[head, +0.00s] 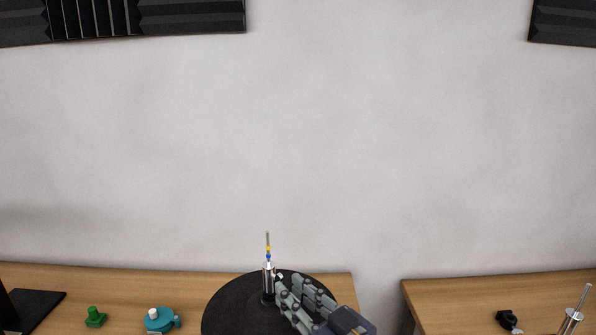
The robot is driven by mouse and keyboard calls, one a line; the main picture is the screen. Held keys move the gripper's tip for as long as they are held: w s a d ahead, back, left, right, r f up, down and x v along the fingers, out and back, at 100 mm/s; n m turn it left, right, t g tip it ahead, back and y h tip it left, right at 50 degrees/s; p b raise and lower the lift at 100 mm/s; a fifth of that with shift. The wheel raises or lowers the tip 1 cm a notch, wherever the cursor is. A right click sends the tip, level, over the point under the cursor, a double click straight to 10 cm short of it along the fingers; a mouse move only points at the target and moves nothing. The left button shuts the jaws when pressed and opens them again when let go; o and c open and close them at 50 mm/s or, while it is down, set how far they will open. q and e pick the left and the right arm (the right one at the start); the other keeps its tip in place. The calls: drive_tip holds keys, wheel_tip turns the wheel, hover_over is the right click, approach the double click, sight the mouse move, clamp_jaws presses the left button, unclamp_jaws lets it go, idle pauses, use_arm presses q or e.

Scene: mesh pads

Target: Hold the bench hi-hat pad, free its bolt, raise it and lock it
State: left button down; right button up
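The hi-hat pad is a round black disc (228,308) at the bottom middle, cut off by the lower edge. A silver and black clutch (268,278) stands upright at its centre, with a thin rod (268,240) carrying yellow and blue bands above it. My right gripper (287,281) comes in from the lower right, over the pad. Its fingertips are right beside the clutch. A small pale piece shows at the tips, and I cannot tell if it is the bolt or whether the fingers grip it. My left gripper is out of view.
The wooden bench (190,280) also bears a green piece (95,317), a teal round object (158,321) and a black plate (38,306). Past a gap, a second bench (450,300) holds a black part (507,320) and a silver stand (573,318). A wall stands behind.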

sight(278, 280)
drive_tip(key=shift+x, duration=1.3)
clamp_jaws()
drive_tip(key=n, duration=1.5)
drive_tip(key=shift+c, duration=1.5)
unclamp_jaws()
drive_tip(key=shift+n, duration=0.9)
drive_tip(key=o, duration=0.5)
